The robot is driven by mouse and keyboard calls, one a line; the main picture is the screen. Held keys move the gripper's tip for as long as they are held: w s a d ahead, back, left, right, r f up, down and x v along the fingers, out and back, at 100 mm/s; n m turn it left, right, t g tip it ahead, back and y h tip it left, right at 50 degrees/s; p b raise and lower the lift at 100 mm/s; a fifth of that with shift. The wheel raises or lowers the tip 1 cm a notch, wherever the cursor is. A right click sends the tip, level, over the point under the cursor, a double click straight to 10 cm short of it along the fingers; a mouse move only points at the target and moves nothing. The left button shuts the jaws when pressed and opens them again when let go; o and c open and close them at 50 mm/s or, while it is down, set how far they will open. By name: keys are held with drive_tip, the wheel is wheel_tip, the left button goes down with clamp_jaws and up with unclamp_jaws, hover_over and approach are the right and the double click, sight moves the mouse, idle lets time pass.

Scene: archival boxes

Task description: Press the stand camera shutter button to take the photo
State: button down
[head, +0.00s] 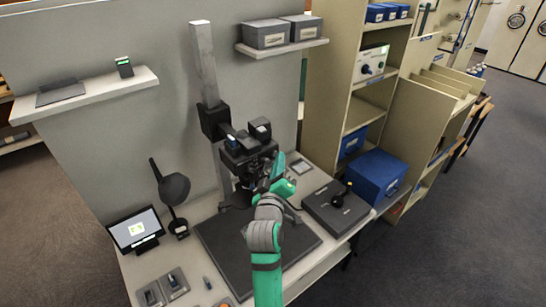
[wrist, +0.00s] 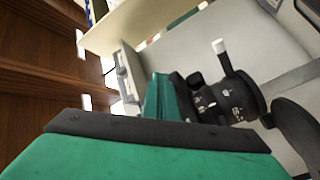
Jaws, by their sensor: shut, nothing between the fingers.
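The stand camera (head: 245,148) is black and hangs on a tall grey column (head: 204,65) above a dark baseboard (head: 215,240). In the wrist view its black body with marked dials and a pale-tipped lever (wrist: 228,100) lies just beyond my fingers. My gripper (head: 278,168) is green, shut and empty, at the right side of the camera in the head view. It fills the lower part of the wrist view, its fingers (wrist: 160,97) close to the camera. I cannot tell whether they touch it. I cannot make out the shutter button.
A small monitor (head: 135,230) and a dark lamp (head: 173,187) stand left of the baseboard. A dark flat box (head: 335,212) with a black knob-like piece and a blue box (head: 377,177) are to the right. Shelving (head: 335,70) rises behind them.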

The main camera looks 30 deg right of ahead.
drive_tip(key=shift+s, duration=0.8)
drive_tip(key=shift+s, duration=0.15)
drive_tip(key=shift+s+d, duration=0.15)
drive_tip(key=shift+s, duration=2.25)
